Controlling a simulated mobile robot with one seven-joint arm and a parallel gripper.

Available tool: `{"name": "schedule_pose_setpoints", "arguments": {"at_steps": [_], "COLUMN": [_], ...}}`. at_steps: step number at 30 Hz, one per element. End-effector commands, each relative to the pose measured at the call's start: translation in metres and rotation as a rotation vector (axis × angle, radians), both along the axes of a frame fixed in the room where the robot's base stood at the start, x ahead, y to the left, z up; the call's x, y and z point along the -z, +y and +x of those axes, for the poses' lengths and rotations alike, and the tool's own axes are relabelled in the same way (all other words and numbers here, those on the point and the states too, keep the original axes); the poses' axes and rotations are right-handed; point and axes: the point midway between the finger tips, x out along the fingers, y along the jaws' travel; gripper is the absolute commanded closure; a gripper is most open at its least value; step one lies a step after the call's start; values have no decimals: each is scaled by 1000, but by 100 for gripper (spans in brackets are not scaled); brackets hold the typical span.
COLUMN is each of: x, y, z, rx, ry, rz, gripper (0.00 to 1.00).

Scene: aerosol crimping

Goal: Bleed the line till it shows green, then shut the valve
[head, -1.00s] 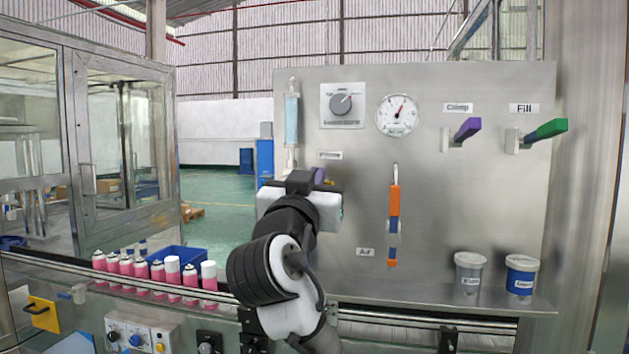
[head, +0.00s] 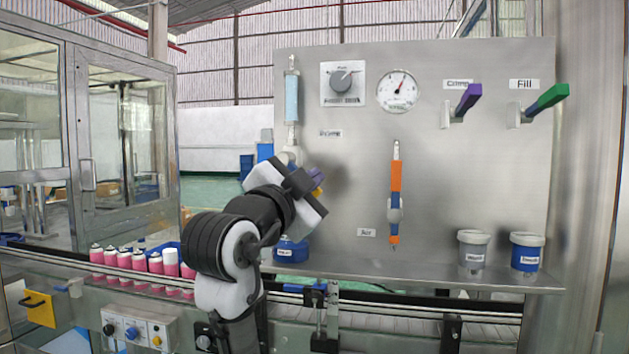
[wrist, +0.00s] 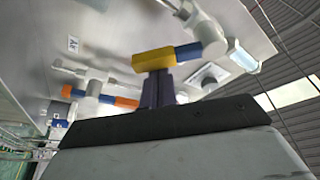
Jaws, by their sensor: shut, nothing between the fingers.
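The sight tube (head: 292,98) at the panel's left edge looks pale blue in the head view; no green shows in it. It also appears in the wrist view (wrist: 241,57). Below it, a white valve body (wrist: 206,36) carries a blue stem (wrist: 188,52) and a yellow handle (wrist: 152,62). In the head view only a bit of the yellow handle (head: 318,192) shows; my gripper hides most of the valve. My gripper (wrist: 157,76) is shut and empty, its dark purple fingertips right at the yellow handle. Whether they touch it is unclear.
Pink cans (head: 125,260) line the conveyor at left.

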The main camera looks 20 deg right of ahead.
Motion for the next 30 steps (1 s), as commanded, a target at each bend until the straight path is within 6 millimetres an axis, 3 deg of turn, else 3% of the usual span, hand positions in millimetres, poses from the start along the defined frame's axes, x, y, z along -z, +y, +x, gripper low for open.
{"name": "schedule_pose_setpoints", "arguments": {"at_steps": [15, 30], "x": [19, 23], "y": [16, 20], "z": [10, 14], "rx": [-3, 0], "ry": [-232, -235], "rz": [345, 348], "gripper": [100, 100]}}
